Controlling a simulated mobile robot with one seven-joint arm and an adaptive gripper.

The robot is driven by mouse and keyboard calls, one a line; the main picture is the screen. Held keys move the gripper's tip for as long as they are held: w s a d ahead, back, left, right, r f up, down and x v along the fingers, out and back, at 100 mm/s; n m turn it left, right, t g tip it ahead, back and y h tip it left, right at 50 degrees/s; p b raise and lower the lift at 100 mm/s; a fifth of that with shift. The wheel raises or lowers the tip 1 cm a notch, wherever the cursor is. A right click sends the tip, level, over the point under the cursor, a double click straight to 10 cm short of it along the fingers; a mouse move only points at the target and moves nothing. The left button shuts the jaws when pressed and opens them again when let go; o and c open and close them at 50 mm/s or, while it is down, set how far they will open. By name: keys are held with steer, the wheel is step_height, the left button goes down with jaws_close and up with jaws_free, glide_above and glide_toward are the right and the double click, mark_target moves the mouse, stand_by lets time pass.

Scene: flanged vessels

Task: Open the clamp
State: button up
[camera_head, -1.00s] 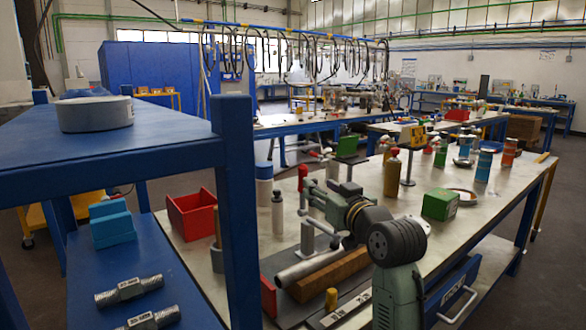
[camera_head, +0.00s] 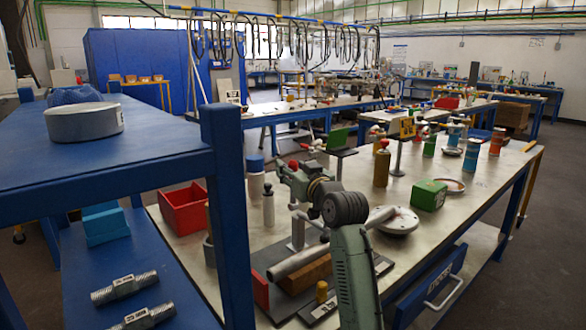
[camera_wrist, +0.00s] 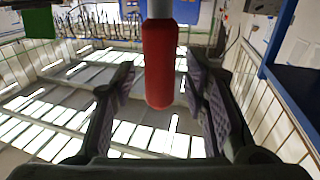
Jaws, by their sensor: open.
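The clamp (camera_head: 297,228) stands on a dark plate on the workbench, with an upright metal post and a pale lever. Its red handle (camera_head: 293,164) sticks up at the tip of my gripper (camera_head: 285,172). In the wrist view the red handle (camera_wrist: 160,65) hangs on a grey rod between the two dark fingers of my gripper (camera_wrist: 160,88). The fingers are open, with a visible gap on each side of the handle. The clamp's lower parts are partly hidden behind my arm in the head view.
A metal pipe (camera_head: 294,264) and a wooden block (camera_head: 308,273) lie by the clamp. A red bin (camera_head: 184,209) and grey bottle (camera_head: 268,205) stand left. A flanged part (camera_head: 393,220) and green box (camera_head: 429,194) lie right. A blue shelf post (camera_head: 226,215) rises near left.

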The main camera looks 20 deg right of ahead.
steer(key=shift+c, duration=0.5)
jaws_close()
stand_by(0.3)
